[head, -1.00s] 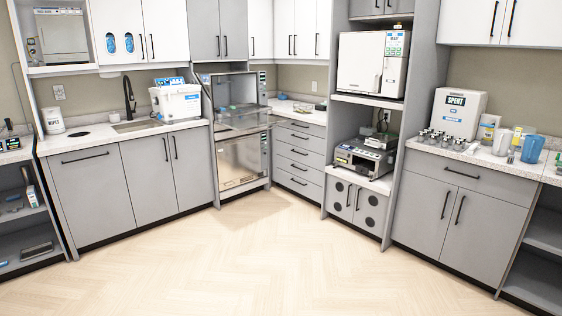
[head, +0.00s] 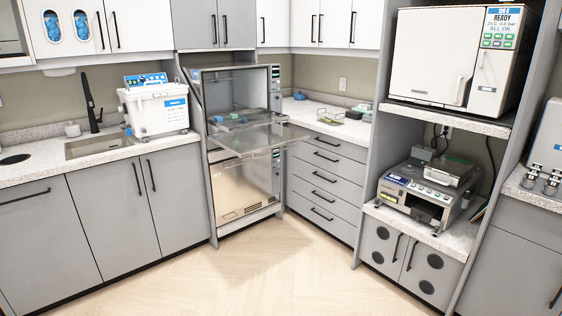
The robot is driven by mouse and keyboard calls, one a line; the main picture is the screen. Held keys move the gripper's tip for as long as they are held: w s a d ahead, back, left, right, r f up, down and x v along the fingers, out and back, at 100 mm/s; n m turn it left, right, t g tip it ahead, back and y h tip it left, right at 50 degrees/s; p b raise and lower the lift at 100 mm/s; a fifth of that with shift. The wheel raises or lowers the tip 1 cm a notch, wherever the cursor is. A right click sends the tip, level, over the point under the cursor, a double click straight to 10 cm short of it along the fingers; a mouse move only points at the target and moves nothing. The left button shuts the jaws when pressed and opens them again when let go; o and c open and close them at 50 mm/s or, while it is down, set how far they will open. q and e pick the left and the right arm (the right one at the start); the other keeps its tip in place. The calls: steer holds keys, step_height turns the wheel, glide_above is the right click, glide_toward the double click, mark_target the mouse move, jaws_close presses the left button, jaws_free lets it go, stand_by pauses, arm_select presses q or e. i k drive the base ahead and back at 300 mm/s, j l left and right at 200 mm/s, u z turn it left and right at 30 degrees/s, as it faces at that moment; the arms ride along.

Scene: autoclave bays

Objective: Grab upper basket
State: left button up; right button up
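A steel washer (head: 194,150) stands in the corner between the sink counter and the drawers. Its upper chamber (head: 245,92) is open, with its glass door (head: 265,138) folded down flat toward me. A shallow rack or basket with small blue and green items (head: 236,118) sits low in this chamber, just behind the door. I cannot clearly make out the basket's rim or handle, nor tell whether another basket sits above it. The lower steel door (head: 244,188) is shut. Neither of my grippers is in view.
The lowered glass door juts out over the floor. The wood floor (head: 235,270) in front is clear. A white tub (head: 155,110) stands on the left counter. A wire basket (head: 329,116) lies on the right counter. A white autoclave (head: 430,55) stands above a grey machine (head: 425,185).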

mark_target(331, 124)
steer(key=i, duration=2.85)
